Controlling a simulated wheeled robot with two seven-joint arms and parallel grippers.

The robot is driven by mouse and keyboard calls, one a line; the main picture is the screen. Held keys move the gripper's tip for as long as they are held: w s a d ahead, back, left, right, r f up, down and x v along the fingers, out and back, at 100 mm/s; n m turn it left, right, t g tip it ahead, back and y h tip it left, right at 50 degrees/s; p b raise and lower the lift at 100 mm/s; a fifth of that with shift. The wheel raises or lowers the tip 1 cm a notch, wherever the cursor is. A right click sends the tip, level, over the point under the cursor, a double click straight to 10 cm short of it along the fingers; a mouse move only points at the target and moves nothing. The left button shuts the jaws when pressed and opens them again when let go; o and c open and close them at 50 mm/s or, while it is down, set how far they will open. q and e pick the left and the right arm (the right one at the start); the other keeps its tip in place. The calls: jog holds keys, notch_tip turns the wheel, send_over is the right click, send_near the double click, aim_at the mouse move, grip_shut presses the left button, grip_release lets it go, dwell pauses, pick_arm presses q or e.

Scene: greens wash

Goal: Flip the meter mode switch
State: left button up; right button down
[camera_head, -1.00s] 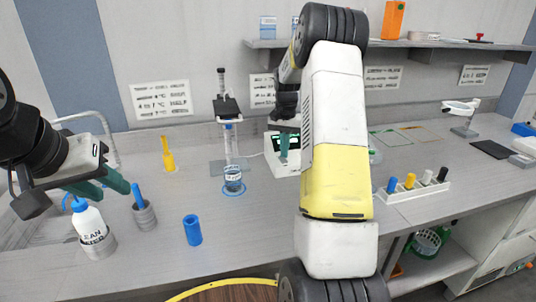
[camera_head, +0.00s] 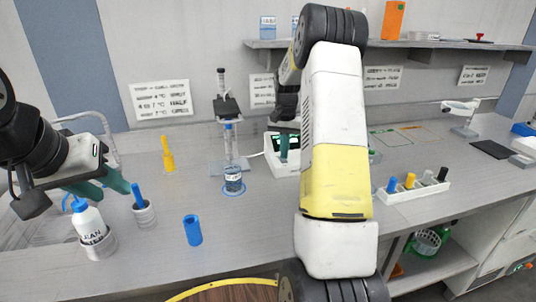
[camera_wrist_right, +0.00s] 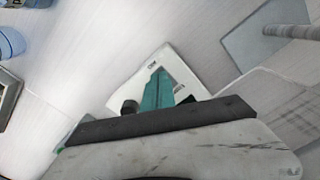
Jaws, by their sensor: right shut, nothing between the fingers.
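The meter is a white box (camera_head: 280,166) on the bench, partly hidden behind my right arm. In the right wrist view its white face (camera_wrist_right: 184,70) shows beyond the fingers, with a dark round knob (camera_wrist_right: 129,106) beside them. The mode switch cannot be made out clearly. My right gripper (camera_head: 284,155) points down at the meter, its teal fingers (camera_wrist_right: 157,90) together and empty, over or against its face; contact cannot be told. My left gripper (camera_head: 104,188) is open and empty, above the wash bottle (camera_head: 90,222) at the left.
A stand with a beaker (camera_head: 233,181) is left of the meter. A blue cylinder (camera_head: 193,230), a grey cup (camera_head: 144,214) and a yellow piece (camera_head: 168,158) stand farther left. A white rack (camera_head: 415,190) with several coloured pegs is at the right. Free bench lies in front of the beaker.

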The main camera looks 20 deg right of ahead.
jog(key=shift+f, duration=0.75)
jog(key=shift+r, duration=3.55)
